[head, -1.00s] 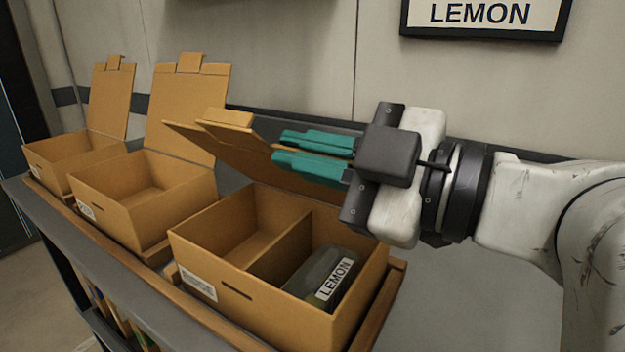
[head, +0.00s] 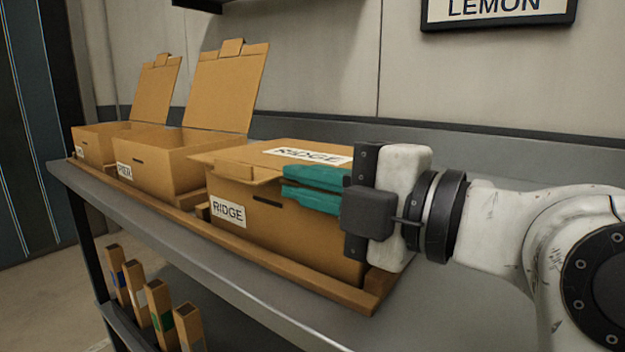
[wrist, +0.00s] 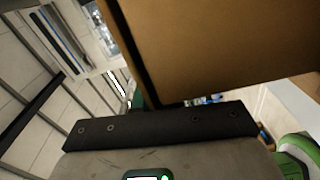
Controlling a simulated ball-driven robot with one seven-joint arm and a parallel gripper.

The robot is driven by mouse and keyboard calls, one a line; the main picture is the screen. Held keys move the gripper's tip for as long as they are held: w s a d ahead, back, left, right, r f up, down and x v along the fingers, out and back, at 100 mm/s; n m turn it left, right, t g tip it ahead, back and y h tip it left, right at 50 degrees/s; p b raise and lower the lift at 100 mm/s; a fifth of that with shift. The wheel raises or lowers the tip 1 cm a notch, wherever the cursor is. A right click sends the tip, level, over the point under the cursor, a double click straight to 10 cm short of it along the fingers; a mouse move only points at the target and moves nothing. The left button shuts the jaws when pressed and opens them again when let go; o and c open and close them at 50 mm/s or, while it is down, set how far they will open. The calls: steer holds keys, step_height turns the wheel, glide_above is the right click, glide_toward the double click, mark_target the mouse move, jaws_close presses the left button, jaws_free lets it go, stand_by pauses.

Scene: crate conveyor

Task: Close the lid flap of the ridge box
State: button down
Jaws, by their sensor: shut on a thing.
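The ridge box (head: 290,235) is a cardboard box with a RIDGE label on its front, on the bench in the head view. Its lid flap (head: 258,157), also labelled RIDGE, lies folded down over the top, nearly level. Its front tab (head: 222,176) sticks out past the front wall. My gripper (head: 284,184), with teal fingers, is at the box's front right and shut on the lid flap's front edge. The contact itself is partly hidden. A large cardboard face (wrist: 215,45) fills the upper right of the wrist view. The box's inside is hidden.
Two cardboard boxes with raised lids stand to the left, the middle box (head: 160,165) and the far box (head: 95,145). A wooden rail (head: 250,258) runs along the boxes' front. Several upright cardboard pieces (head: 160,310) stand below the bench.

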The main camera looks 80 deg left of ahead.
steer(key=shift+f, duration=0.55)
steer(key=c, duration=1.3)
jaws_free()
steer(key=shift+w+d+r, duration=0.1)
steer(key=shift+w+r, duration=0.1)
steer(key=shift+w, duration=0.05)
steer(key=p+v, duration=0.2)
steer(key=v, duration=0.8)
steer(key=shift+f, duration=0.1)
